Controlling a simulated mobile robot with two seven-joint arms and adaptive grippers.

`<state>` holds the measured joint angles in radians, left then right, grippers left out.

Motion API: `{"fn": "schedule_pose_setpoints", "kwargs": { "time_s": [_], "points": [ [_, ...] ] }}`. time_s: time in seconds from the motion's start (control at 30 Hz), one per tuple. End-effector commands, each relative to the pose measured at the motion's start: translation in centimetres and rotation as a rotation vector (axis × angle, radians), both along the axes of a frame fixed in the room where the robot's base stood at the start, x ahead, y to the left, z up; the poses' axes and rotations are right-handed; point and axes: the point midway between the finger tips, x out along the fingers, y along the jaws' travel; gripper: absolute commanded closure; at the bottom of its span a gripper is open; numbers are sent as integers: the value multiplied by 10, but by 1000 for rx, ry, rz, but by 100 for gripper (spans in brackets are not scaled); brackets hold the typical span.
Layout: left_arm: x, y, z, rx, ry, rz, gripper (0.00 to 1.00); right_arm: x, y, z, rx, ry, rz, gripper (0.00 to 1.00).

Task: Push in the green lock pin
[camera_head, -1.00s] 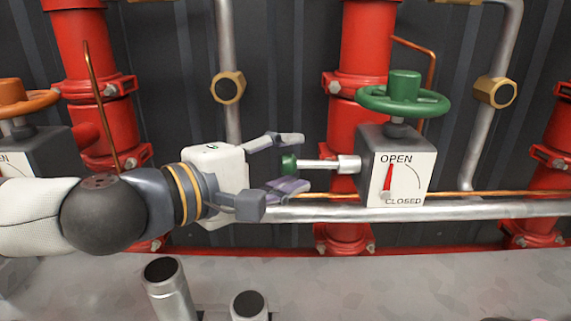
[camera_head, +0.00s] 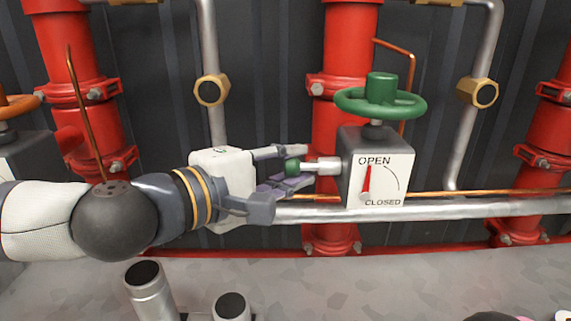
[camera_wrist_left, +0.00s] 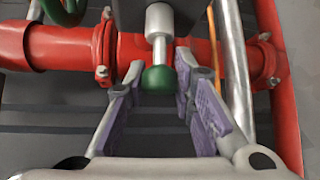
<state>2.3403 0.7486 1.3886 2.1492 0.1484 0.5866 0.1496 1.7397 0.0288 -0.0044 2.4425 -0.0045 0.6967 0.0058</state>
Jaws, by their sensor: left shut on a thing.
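The green lock pin (camera_head: 292,167) has a rounded green knob on a short metal rod. The rod runs into a silver collar on the left side of the grey valve box (camera_head: 350,185); a short length of rod shows between knob and collar. My left gripper (camera_head: 303,166) is shut on the knob, its fingers around it from the left. In the left wrist view, the green knob (camera_wrist_left: 158,79) sits between the far ends of the purple-padded fingers (camera_wrist_left: 156,92). My right gripper is not in view.
A green handwheel (camera_head: 380,103) tops the valve box, whose white plate reads OPEN and CLOSED with a red pointer (camera_head: 366,182). Red pipes (camera_head: 338,40) stand behind. A horizontal silver pipe (camera_head: 320,213) runs below the gripper. Metal cylinders (camera_head: 150,290) stand at the bottom.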

Motion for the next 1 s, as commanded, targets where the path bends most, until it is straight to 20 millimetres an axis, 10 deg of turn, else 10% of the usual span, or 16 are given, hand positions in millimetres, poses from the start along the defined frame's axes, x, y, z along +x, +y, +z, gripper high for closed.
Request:
{"fn": "schedule_pose_setpoints", "kwargs": {
  "time_s": [0.1,1.0],
  "points": [
    [-2,-2,0,0,-1,-6,55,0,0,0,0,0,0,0],
    [-53,52,11,0,-1,-6,55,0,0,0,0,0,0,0]
  ]
}}
